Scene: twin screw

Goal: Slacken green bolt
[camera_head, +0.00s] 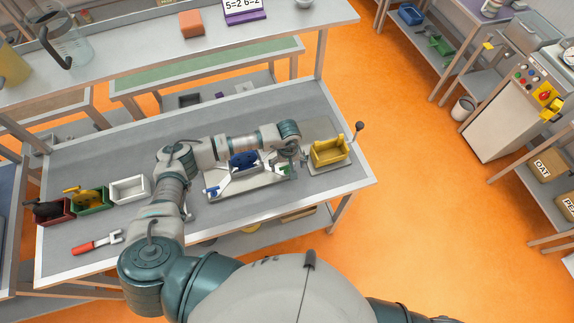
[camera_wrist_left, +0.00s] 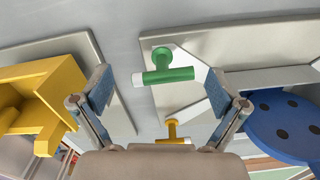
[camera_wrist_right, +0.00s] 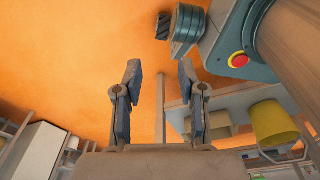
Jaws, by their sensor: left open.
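The green bolt (camera_wrist_left: 168,74), a T-shape with a white end on its crossbar, stands at the edge of the grey plate (camera_wrist_left: 205,45) in the left wrist view. My left gripper (camera_wrist_left: 158,90) is open, with one blue-padded finger on each side of the bolt and apart from it. I cannot tell how high it is above the bolt. A similar yellow bolt (camera_wrist_left: 173,132) is lower in that view. My right gripper (camera_wrist_right: 160,85) is open and empty over the orange floor.
A blue part (camera_head: 243,160) sits on the plate, and a yellow open box (camera_head: 329,151) stands to its right. Red, green and white bins (camera_head: 128,190) and a red-handled wrench (camera_head: 97,242) lie on the table's left side. A shelf (camera_head: 200,50) runs behind.

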